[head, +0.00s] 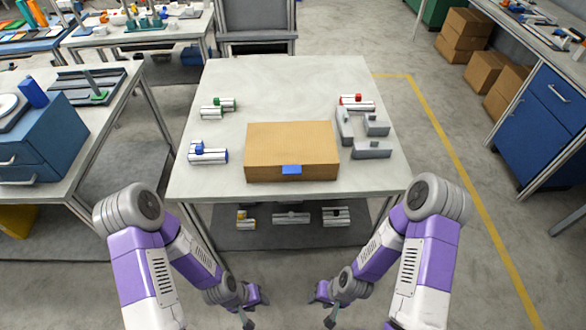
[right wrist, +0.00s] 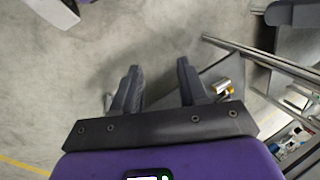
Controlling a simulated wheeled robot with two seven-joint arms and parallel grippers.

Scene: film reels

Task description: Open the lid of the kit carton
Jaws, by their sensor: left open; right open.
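The kit carton (head: 290,143) is a closed brown cardboard box in the middle of the front half of the table. Its lid lies flat, and a blue tab (head: 291,170) shows at the middle of the front edge. My left gripper (head: 252,310) is low in front of the table, below its top and apart from the carton. My right gripper (head: 325,308) is at a like height, a little to the right. In the right wrist view its two fingers (right wrist: 160,85) are spread with nothing between them. The carton is not in the right wrist view.
On the light table (head: 240,90), silver parts with a green piece (head: 224,104), a blue piece (head: 208,152) and a red piece (head: 357,101) lie around the carton. Grey blocks (head: 372,150) stand close to its right. The table's back is clear. More parts (head: 290,217) lie beneath.

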